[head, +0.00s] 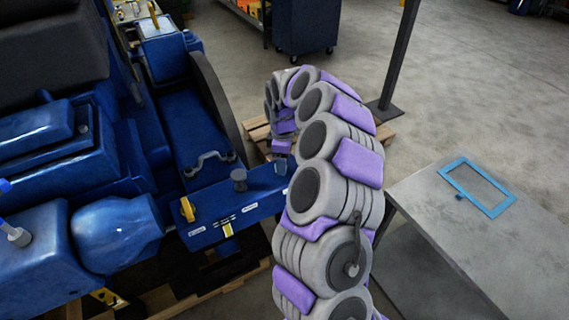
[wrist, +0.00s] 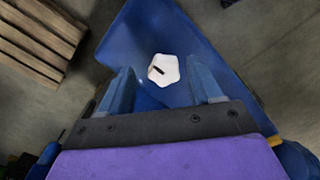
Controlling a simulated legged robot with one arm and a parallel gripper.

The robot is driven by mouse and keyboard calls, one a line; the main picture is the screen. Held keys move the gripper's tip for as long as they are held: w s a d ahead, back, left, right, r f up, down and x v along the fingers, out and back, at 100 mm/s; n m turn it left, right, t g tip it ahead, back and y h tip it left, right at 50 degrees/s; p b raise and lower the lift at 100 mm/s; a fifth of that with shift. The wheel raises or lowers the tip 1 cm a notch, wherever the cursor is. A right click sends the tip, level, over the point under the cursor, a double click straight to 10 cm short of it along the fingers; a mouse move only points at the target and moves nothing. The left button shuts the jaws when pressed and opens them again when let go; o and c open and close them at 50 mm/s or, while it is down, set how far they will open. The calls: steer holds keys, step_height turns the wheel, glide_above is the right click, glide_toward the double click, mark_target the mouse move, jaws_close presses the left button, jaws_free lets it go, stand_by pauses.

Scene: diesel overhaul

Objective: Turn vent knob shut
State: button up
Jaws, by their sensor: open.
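In the wrist view, a white, lobed knob (wrist: 164,69) with a short dark mark on top sits on a blue panel (wrist: 140,40). My gripper (wrist: 162,84) is open, with one blue finger on each side of the knob and gaps between. I cannot tell how far down the fingers reach. In the head view, my gripper (head: 282,146) hangs at the panel's right end, above a small knob (head: 281,166). The blue panel (head: 235,207) also bears a grey knob (head: 239,180) and a yellow handle (head: 187,209). Its small labels are unreadable.
The blue engine (head: 115,235) fills the left, with a curved grey handle (head: 209,162) behind the panel. A grey table (head: 480,235) with a blue frame (head: 478,187) stands at right. A wooden pallet (wrist: 35,45) lies on the floor. A dark post (head: 401,55) stands behind.

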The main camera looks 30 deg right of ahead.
steer(key=shift+a+f, duration=0.6)
steer(key=shift+a, duration=0.3)
steer(key=shift+d+f, duration=0.1)
steer(key=shift+d, duration=0.8)
steer(key=shift+c, duration=0.3)
steer(key=shift+d, duration=0.3)
steer(key=shift+c, duration=1.4)
steer(key=shift+a, duration=0.75)
steer(key=c, duration=0.7)
steer(key=shift+d, duration=0.15)
